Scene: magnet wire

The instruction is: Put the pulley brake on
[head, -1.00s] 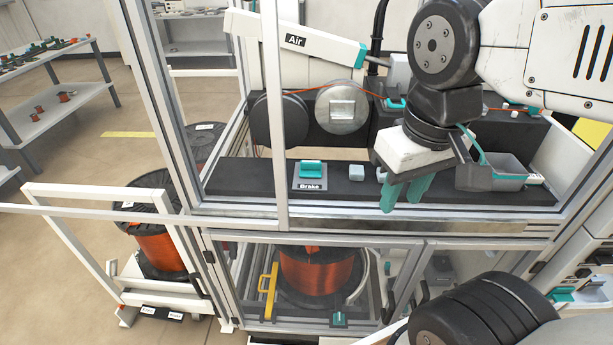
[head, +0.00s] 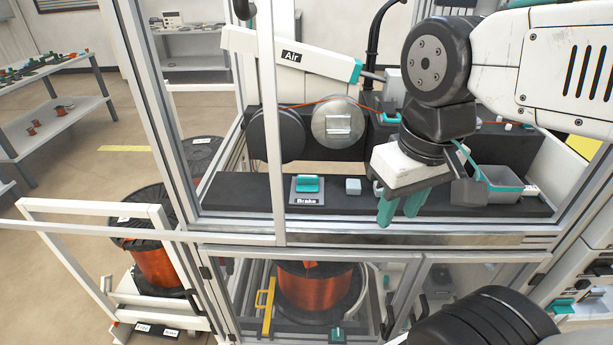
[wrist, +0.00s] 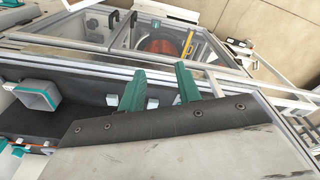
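The brake control is a teal lever on a grey plate labelled "Brake" (head: 307,186), on the black ledge inside the machine frame. A silver pulley disc (head: 338,122) with a handle-like bar stands behind it, beside a black wheel (head: 277,136). My gripper (head: 400,215) hangs over the ledge's front edge, to the right of the brake and apart from it. Its teal fingers are spread with a gap between them and nothing clearly held; they also show in the wrist view (wrist: 158,80). The brake lever is not clearly seen in the wrist view.
A small pale block (head: 353,186) sits on the ledge between brake and gripper. A grey tray (head: 497,182) is right of the gripper. An upright frame post (head: 273,110) stands left of the brake. A copper wire spool (head: 315,288) is below; the "Air" arm (head: 295,57) is above.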

